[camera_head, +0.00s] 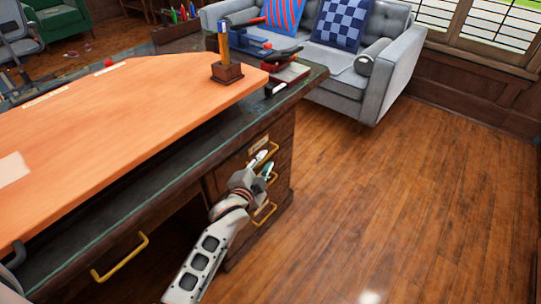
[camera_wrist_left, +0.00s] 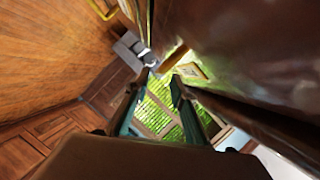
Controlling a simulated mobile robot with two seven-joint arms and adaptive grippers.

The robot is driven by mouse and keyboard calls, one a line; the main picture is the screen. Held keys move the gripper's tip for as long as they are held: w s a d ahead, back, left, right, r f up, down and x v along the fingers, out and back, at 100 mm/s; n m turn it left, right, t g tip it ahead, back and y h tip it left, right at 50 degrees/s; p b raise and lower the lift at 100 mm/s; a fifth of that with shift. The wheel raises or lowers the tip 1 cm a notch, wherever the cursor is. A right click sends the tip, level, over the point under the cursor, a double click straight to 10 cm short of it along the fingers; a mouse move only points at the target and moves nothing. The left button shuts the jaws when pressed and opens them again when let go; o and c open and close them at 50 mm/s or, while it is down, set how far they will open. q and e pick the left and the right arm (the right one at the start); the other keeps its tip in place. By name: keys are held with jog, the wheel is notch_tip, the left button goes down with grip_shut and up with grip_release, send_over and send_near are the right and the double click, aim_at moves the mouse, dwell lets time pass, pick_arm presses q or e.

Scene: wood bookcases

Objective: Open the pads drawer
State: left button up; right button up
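The wooden desk (camera_head: 120,110) has a stack of drawers at its right end, with yellow bar handles. The top drawer handle (camera_head: 268,150) is below a small label (camera_head: 259,143), too small to read, so I cannot tell which drawer is the pads drawer. A lower handle (camera_head: 264,214) shows beneath. The drawers look shut. My left gripper (camera_head: 263,165) is in front of the drawer fronts, close to the upper handles. In the left wrist view its fingers (camera_wrist_left: 160,88) are apart, with a yellow bar and a pale label (camera_wrist_left: 192,70) just beyond. Contact cannot be told.
Another yellow handle (camera_head: 120,258) is on the desk's near front. A grey sofa (camera_head: 385,75) is behind. The wood floor (camera_head: 400,190) to the right is clear.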

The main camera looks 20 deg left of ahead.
aim_at(269, 156)
pick_arm(q)
jog(key=x, duration=0.1)
jog(key=b+x, duration=0.1)
jog(key=x, duration=0.2)
jog(key=shift+w+f, duration=0.2)
jog(key=shift+f, duration=0.2)
jog(key=shift+w, duration=0.5)
jog(key=shift+r, duration=0.15)
pick_arm(e)
jog(key=shift+w+a+r+y, duration=0.15)
jog(key=shift+w+a+r, duration=0.1)
jog(key=shift+a, duration=0.2)
jog(key=shift+w+a+r+y, duration=0.15)
jog(key=shift+w+a, duration=0.1)
jog(key=shift+a, duration=0.15)
pick_arm(q)
grip_shut()
pick_arm(e)
jog(key=shift+s+d+f, duration=0.15)
jog(key=shift+f, duration=0.05)
